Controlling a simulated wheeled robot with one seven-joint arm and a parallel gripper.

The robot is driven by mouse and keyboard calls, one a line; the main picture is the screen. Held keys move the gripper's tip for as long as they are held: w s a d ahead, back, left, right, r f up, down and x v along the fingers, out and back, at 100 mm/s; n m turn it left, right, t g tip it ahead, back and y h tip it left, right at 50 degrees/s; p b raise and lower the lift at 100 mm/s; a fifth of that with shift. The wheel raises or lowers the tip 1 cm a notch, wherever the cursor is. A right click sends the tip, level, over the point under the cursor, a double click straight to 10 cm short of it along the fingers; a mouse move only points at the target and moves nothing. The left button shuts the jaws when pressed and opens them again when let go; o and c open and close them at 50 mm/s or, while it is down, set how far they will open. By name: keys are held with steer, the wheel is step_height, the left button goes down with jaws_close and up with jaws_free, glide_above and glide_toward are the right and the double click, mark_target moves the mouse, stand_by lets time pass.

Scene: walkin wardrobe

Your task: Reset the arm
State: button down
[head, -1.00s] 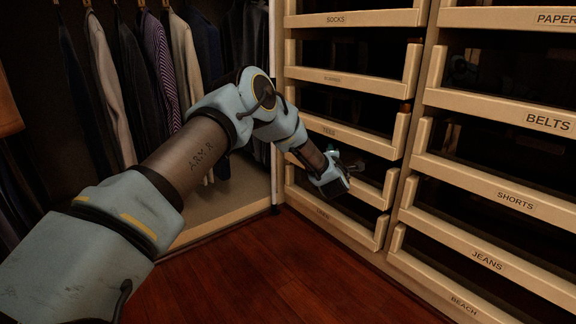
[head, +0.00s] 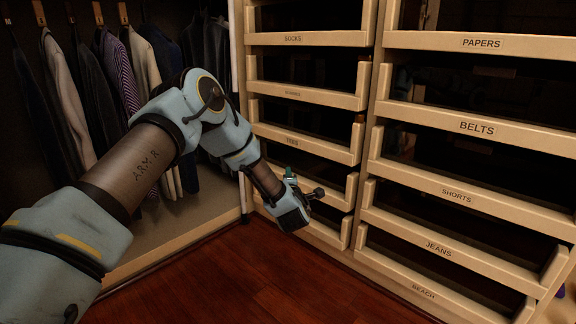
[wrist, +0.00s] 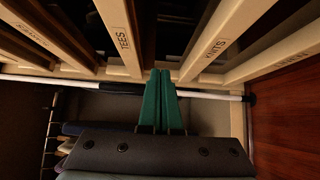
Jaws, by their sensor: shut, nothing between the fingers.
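My arm (head: 150,165) reaches from the lower left across the head view and bends down at its elbow. Its black wrist end hangs in front of the lower left drawers. My gripper (head: 289,172) is small in the head view, a bit of green showing above the wrist. In the wrist view my gripper (wrist: 161,73) shows two green fingers lying side by side, shut and empty. The fingers point toward the drawer fronts between the TEES label (wrist: 124,39) and the KNITS label (wrist: 214,48). I cannot tell whether they touch a drawer.
Two columns of labelled drawers fill the right, with the BELTS drawer (head: 480,127) and JEANS drawer (head: 440,249) among them. Hanging clothes (head: 85,100) are on the left behind my arm. The wooden floor (head: 235,285) in front is clear.

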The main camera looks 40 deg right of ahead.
steer(key=shift+s+a, duration=0.3)
steer(key=shift+s, duration=0.05)
steer(key=w+a+r+m+g+y+p, duration=0.1)
steer(key=w+a+r+m+g+p, duration=0.1)
steer(key=w+a+r+m, duration=0.3)
steer(key=w+a+r+m+g+y+p, duration=0.1)
steer(key=w+a+r+m+g, duration=0.1)
steer(key=a, duration=0.5)
steer(key=s+a+r+m+g+y+p, duration=0.1)
steer(key=a+r+m+g+y+p, duration=0.2)
steer(key=a, duration=1.4)
steer(key=s+a+r+m+g+y+p, duration=0.1)
steer(key=s+a+r+g+y, duration=0.15)
steer(key=s+a, duration=0.95)
steer(key=s+a+r+m+g+y+p, duration=0.15)
steer(key=s+a+r+g, duration=0.4)
steer(key=a, duration=0.95)
step_height(320, 180, up, 36)
steer(key=s+t+p, duration=0.1)
steer(key=s+p, duration=0.1)
steer(key=p, duration=3.6)
steer(key=shift+t+y, duration=0.3)
steer(key=shift+y, duration=0.1)
steer(key=shift+r, duration=0.1)
